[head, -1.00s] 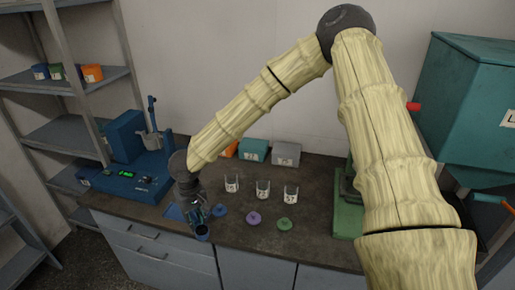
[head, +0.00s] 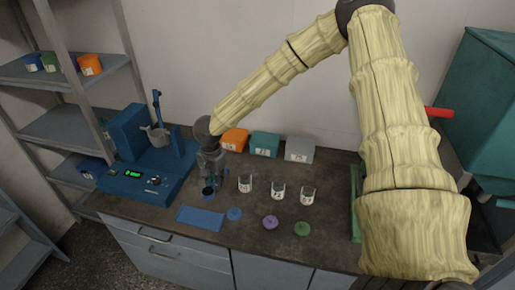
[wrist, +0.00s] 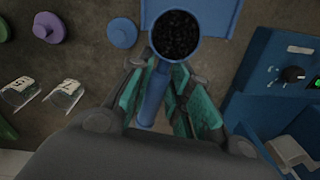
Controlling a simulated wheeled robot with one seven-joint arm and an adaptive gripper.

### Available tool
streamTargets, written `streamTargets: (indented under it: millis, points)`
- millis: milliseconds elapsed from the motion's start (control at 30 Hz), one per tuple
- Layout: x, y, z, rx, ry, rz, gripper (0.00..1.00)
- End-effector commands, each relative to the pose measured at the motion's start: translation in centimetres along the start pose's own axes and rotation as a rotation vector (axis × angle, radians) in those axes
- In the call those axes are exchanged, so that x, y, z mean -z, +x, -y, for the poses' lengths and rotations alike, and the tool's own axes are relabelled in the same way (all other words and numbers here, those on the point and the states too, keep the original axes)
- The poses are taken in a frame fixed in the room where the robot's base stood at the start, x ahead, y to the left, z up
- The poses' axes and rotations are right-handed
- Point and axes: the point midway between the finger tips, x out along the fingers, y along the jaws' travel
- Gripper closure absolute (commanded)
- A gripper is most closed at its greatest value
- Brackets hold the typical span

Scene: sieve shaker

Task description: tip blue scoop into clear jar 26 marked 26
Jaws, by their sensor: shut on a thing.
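My gripper (wrist: 162,95) is shut on the handle of the blue scoop (wrist: 153,100). The scoop's round bowl is full of dark grains and looks level in the wrist view. In the head view the scoop (head: 208,192) hangs from my gripper, left of the jars. Three clear open jars stand in a row: a left jar (head: 245,184), a middle jar (head: 278,192) and a right jar (head: 308,196). Each has a white label, too small to read surely, so I cannot tell which is 26. Two jars also show in the wrist view, left of my gripper.
A blue mat (head: 199,218) and blue (head: 234,214), purple (head: 270,222) and green (head: 302,229) lids lie in front. A blue shaker machine (head: 140,180) stands left. Orange (head: 235,138), teal (head: 264,145) and grey (head: 299,149) boxes stand behind the jars.

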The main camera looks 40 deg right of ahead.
Motion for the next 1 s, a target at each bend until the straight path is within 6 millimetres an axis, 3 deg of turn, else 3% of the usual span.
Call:
streamTargets:
  millis: [33,700,1000]
  points:
    - [0.8,-0.8,-0.3,0.0,0.084,0.0,0.99]
    - [10.9,-3.7,-5.5,-0.022,1.313,-0.003,0.99]
    - [14.3,-4.3,-8.0,-0.032,1.759,-0.013,0.99]
